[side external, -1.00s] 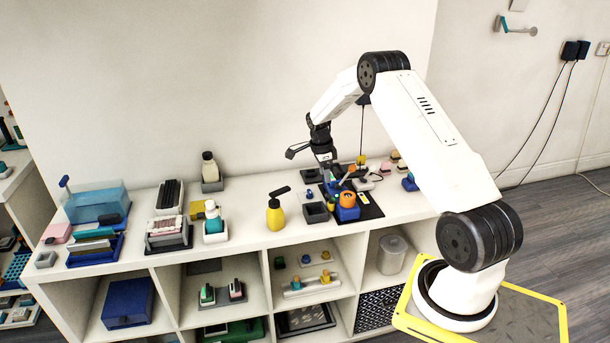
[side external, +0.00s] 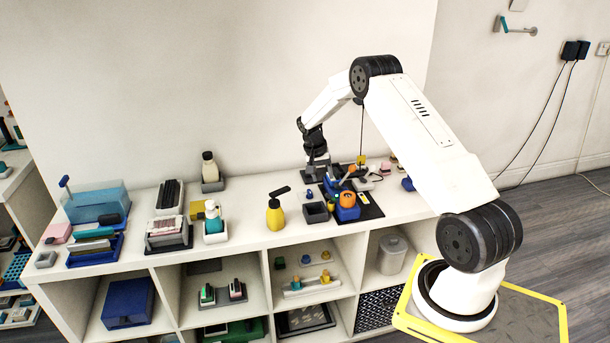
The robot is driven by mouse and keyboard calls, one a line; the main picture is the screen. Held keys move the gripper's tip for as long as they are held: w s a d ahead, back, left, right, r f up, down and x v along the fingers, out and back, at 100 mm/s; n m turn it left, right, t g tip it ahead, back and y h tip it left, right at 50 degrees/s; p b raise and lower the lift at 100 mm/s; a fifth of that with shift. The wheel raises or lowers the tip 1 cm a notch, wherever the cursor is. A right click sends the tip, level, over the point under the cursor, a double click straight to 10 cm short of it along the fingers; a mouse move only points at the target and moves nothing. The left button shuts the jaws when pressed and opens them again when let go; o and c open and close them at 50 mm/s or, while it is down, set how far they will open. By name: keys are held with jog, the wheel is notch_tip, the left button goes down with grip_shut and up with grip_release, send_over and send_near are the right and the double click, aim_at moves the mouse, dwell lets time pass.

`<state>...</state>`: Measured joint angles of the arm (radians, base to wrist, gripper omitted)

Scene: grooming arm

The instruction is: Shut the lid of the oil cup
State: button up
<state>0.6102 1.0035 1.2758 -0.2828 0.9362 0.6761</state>
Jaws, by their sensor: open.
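My gripper (side external: 317,174) points down over the back part of the shelf top, behind the group of small items on the black mat. It is open, but its fingers are small and dark in this view. I cannot tell for sure which item is the oil cup. A blue holder with an orange round part (side external: 347,207) stands on the black mat (side external: 370,211), in front and to the right of my gripper. A small dark square box (side external: 316,213) stands to the left of it.
A yellow bottle with a black top (side external: 275,214) stands left of the dark box. A teal and white pump bottle (side external: 214,222) and a cream bottle (side external: 209,170) are farther left. The shelf top (side external: 245,215) is clear between the pump bottle and the yellow bottle.

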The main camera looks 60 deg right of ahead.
aim_at(327, 194)
jog(key=n, duration=0.7)
jog(key=n+h, duration=0.1)
jog(key=n, duration=0.6)
jog(key=w+n+g, duration=0.1)
jog(key=n, duration=0.6)
jog(key=shift+a+n, duration=0.4)
jog(key=shift+f, duration=0.2)
jog(key=shift+x, duration=3.8)
jog(key=shift+s+d, duration=0.15)
grip_shut()
